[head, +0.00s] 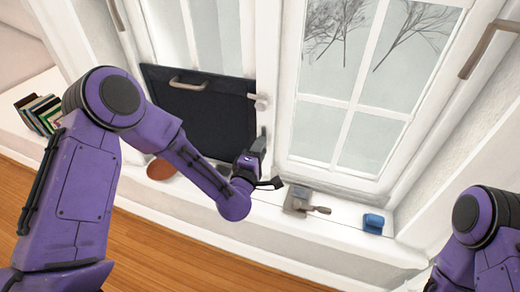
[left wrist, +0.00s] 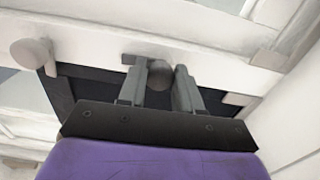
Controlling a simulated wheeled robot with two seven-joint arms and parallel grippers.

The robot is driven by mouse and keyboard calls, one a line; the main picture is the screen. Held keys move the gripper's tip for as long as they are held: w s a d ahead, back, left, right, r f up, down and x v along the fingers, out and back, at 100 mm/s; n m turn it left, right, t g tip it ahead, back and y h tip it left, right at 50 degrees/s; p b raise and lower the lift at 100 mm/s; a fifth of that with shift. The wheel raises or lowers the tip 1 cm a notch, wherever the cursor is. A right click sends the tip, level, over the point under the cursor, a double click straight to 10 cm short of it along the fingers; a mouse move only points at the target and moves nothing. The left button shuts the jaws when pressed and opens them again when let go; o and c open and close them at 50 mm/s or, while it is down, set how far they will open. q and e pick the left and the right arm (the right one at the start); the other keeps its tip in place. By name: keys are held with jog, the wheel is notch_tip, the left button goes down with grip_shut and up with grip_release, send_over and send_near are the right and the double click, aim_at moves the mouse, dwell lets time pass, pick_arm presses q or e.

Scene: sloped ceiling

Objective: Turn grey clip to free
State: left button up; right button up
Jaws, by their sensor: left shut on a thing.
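A dark panel (head: 200,112) with a beige handle (head: 188,85) stands against the window frame. A pale round-knobbed clip (head: 258,101) sits at its upper right edge; this seems to be the knob at the left in the left wrist view (left wrist: 31,53). My left gripper (head: 260,148) is lower on the same frame, by the panel's lower right. In the left wrist view its fingers (left wrist: 160,88) are shut on a grey clip (left wrist: 158,73), whose round knob shows between them. That clip is hidden in the head view. My right gripper is out of view.
On the white sill stand a grey block with a handle (head: 305,201), a blue object (head: 373,222) and a brown round object (head: 161,169). Several books (head: 40,112) stand at the left. A window handle (head: 490,48) sticks out at upper right.

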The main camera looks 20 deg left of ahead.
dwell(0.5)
pick_arm(q)
jog(key=o, duration=1)
jog(key=s+b, duration=0.2)
jog(key=s, duration=0.8)
jog(key=shift+s+a, duration=0.15)
jog(key=shift+s, duration=0.2)
